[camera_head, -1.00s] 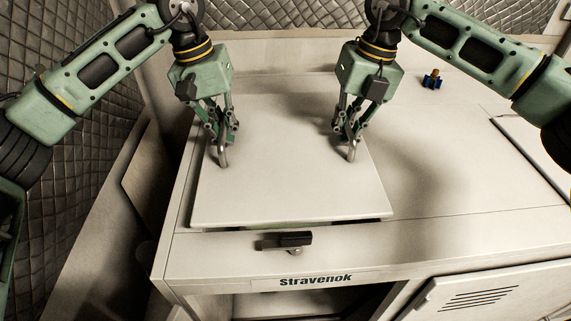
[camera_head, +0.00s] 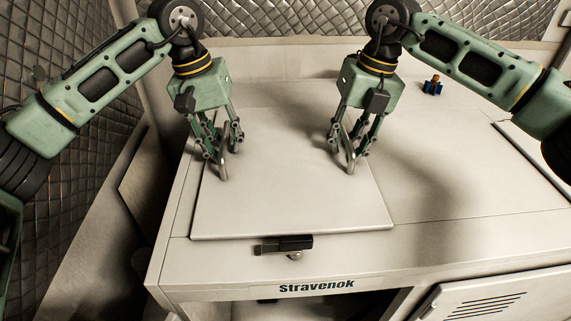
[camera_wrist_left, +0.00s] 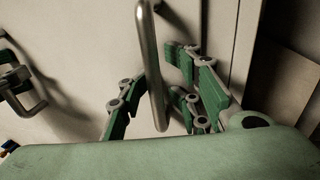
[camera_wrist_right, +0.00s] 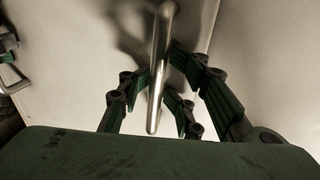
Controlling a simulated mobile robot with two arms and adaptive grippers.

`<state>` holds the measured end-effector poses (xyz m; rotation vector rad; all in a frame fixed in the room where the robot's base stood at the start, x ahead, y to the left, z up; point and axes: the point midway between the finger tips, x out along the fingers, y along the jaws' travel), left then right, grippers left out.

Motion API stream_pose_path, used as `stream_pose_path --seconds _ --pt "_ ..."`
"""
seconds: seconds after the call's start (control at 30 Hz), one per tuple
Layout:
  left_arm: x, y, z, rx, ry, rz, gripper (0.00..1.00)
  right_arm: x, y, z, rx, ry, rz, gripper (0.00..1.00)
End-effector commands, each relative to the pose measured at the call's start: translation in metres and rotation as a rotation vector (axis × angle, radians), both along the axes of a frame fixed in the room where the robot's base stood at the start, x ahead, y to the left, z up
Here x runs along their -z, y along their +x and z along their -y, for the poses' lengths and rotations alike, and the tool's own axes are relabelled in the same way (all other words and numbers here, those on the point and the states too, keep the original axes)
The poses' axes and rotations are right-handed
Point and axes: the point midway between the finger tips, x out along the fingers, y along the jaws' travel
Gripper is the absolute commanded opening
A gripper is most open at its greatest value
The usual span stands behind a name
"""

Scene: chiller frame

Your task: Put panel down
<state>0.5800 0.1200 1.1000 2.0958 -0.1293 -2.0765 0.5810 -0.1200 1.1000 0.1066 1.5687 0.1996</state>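The white square panel (camera_head: 288,190) lies on the left part of the cabinet top, with no visible gap under its front edge in the head view. It has two metal bar handles, a left one (camera_head: 223,170) and a right one (camera_head: 351,162). My left gripper (camera_head: 222,148) is open around the left handle, which stands between its spread fingers in the left wrist view (camera_wrist_left: 153,75). My right gripper (camera_head: 349,145) is open around the right handle, with space beside the bar in the right wrist view (camera_wrist_right: 158,75). The panel's underside is hidden.
The white cabinet top (camera_head: 450,190) is bare to the right of the panel. A black latch (camera_head: 285,244) sits in front of the panel. A small blue and brown part (camera_head: 433,86) stands at the back right. A quilted wall (camera_head: 95,140) is close on the left.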

Motion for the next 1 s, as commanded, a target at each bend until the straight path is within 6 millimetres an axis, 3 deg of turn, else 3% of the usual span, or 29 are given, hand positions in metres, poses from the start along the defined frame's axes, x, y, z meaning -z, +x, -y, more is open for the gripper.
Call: stream_pose_path --seconds 0.17,0.6,0.77,0.87,1.0 --pt "-0.004 -0.001 0.0 0.002 0.0 -0.002 0.28 0.002 -0.001 -0.001 -0.003 0.0 -0.003 0.28" --pt "-0.065 -0.001 -0.012 0.0 -0.001 0.002 0.28 0.003 -0.002 -0.002 -0.005 0.0 -0.006 0.28" --pt "-0.076 -0.002 -0.015 0.0 0.0 0.0 0.28 0.003 -0.002 -0.002 -0.005 0.0 -0.007 0.28" --pt "-0.078 -0.002 -0.015 0.001 0.0 0.001 0.28 -0.003 -0.001 -0.001 -0.005 0.001 -0.005 0.28" --pt "-0.079 -0.002 -0.015 0.0 0.0 0.0 0.28 -0.025 -0.001 0.003 -0.003 0.003 -0.002 0.28"
